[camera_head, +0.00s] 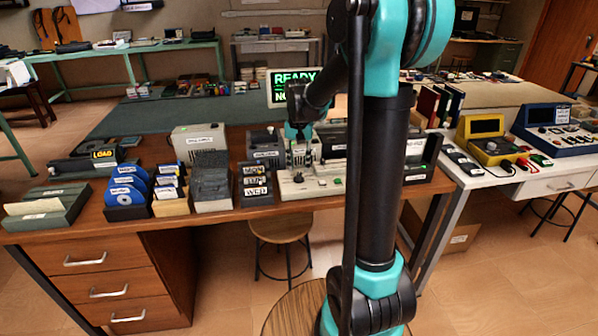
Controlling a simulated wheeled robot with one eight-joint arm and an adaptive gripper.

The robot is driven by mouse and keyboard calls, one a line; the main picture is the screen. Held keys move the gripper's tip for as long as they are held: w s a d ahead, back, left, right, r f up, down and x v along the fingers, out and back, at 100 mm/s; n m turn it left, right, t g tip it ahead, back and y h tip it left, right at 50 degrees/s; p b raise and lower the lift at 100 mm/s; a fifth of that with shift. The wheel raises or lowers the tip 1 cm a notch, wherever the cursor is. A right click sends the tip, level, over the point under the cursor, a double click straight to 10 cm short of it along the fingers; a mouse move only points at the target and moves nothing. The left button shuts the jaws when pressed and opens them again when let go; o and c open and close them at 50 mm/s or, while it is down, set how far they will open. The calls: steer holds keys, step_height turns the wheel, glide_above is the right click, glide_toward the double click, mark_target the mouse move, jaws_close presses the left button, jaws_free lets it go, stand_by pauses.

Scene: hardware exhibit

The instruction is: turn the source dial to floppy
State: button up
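A low beige control box (311,186) sits near the front edge of the wooden desk, left of my arm. A small dark knob (298,178) stands on its top, with another small control beside it. I cannot read any dial labels or tell where the knob points. My gripper (299,138) reaches down behind the beige box, in front of a grey labelled unit (304,154). Its fingertips are small and partly lost against that unit, so its opening is unclear. My arm hides part of the desk to the right.
A monitor (294,87) reading "READY" stands behind. Left of the beige box are a dark labelled rack (257,186), a grey block (212,182) and a blue disk holder (127,191). A white table (525,177) with yellow and blue devices stands right.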

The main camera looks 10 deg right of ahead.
mark_target(299, 174)
steer(key=shift+f, duration=1.55)
jaws_close()
